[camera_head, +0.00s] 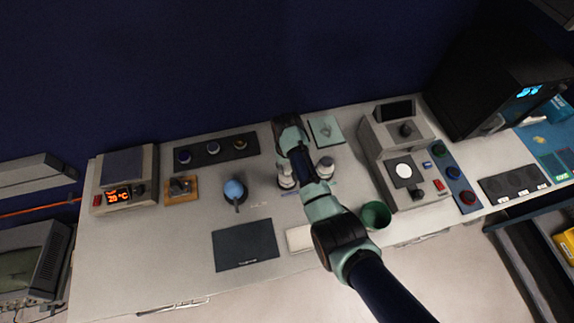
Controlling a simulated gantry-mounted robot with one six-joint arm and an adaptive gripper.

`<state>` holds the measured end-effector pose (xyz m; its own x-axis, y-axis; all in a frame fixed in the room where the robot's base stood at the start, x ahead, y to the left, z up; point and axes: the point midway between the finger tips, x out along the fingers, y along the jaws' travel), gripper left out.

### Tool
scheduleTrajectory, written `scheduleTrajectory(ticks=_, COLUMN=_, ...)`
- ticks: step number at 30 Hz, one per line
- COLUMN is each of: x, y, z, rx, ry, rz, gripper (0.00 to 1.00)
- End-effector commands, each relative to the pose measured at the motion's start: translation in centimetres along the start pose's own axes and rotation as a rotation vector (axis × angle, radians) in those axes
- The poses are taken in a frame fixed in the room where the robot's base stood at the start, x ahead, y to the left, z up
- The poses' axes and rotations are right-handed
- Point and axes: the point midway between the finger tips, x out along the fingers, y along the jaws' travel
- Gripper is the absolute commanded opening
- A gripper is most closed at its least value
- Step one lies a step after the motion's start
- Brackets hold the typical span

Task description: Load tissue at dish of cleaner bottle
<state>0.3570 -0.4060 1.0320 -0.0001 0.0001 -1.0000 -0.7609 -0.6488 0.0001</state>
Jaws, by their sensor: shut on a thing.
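Two small white-topped bottles stand at mid table, one left of my arm (285,179) and one right of it (325,167). I cannot tell which is the cleaner bottle, and any dish on its top is too small to make out. A flat pale green holder (326,129) with a greyish sheet-like patch, possibly tissue, lies behind the right bottle. My arm reaches over the table between the bottles. My gripper (288,131) is at its far end, just left of the green holder. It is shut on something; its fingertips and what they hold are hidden.
A green cup (376,215) stands right of my arm. A dark mat (245,244), a blue-topped flask (235,190) and a panel with round knobs (211,150) are to the left. Instruments stand at the left end (124,178) and the right (405,165). The front left table is clear.

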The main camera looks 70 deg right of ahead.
Motion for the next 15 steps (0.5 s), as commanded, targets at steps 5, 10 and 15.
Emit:
scheduleTrajectory(ticks=5, x=0.26, y=0.00, z=0.00, rx=0.000, ry=0.000, rz=0.000, gripper=0.08)
scheduleTrajectory(ticks=10, x=0.47, y=0.00, z=0.00, rx=0.000, ry=0.000, rz=0.000, gripper=0.08)
scheduleTrajectory(ticks=15, x=0.68, y=0.00, z=0.00, rx=0.000, ry=0.000, rz=0.000, gripper=0.08)
